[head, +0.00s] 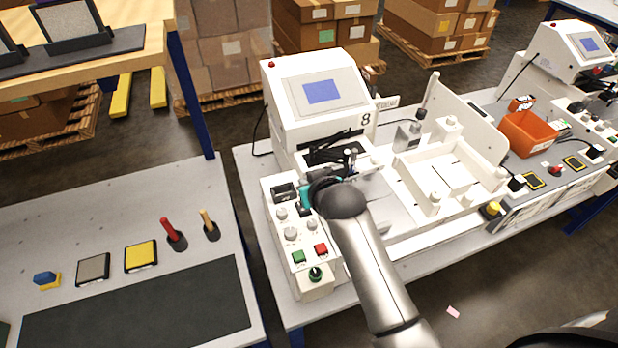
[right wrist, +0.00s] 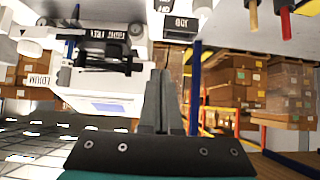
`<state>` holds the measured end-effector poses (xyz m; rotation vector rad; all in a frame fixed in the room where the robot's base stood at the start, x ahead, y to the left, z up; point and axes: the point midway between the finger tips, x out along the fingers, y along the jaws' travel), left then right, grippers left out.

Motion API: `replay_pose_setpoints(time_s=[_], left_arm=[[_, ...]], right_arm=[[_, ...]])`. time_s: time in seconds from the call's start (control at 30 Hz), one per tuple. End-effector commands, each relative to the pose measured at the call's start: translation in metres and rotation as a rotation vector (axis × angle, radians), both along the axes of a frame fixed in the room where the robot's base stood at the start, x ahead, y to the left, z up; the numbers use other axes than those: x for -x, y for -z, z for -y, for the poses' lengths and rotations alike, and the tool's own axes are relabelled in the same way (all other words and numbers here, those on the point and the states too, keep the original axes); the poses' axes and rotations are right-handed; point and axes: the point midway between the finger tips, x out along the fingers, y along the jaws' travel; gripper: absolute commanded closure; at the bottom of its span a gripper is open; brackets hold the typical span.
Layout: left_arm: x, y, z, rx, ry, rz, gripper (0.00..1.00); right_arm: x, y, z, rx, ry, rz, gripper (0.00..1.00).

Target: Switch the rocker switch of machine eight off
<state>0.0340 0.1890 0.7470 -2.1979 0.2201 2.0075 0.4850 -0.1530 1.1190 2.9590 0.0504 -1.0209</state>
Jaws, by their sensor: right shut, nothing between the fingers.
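Machine eight (head: 318,100) is a white unit with a blue screen and an "8" on its side. Its control panel (head: 268,225) is at the front left. A small dark switch, seemingly the rocker switch (head: 303,209), sits on the panel beside my right wrist; its position is too small to read. My right gripper (head: 350,157) is shut and empty, above the machine just right of the panel. In the right wrist view its fingers (right wrist: 167,80) are together, with the machine (right wrist: 100,85) upside down behind them. My left gripper is not in view.
The panel also holds a dark display (head: 284,191), several grey knobs, a green button (head: 299,257), a red button (head: 321,250) and a dark selector knob (head: 316,273). A white tray fixture (head: 450,175) stands to the right. Another table (head: 190,195) is at the left.

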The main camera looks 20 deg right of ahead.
Motion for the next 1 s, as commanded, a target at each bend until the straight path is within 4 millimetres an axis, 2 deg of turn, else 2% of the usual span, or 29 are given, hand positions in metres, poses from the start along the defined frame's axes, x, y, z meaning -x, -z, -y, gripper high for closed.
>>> replay_pose_setpoints(time_s=[0.1, 0.33, 0.9, 1.0], left_arm=[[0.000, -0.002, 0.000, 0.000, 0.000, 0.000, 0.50], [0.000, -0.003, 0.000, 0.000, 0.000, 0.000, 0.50], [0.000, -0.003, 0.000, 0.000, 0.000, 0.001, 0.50], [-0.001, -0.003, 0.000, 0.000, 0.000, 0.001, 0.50]], right_arm=[[0.009, -0.012, 0.000, 0.001, -0.001, 0.001, 1.00], [0.017, -0.023, 0.000, 0.000, 0.000, 0.001, 1.00], [0.018, -0.024, 0.000, 0.000, 0.000, 0.000, 1.00], [0.025, -0.021, 0.001, 0.004, -0.002, -0.018, 1.00]])
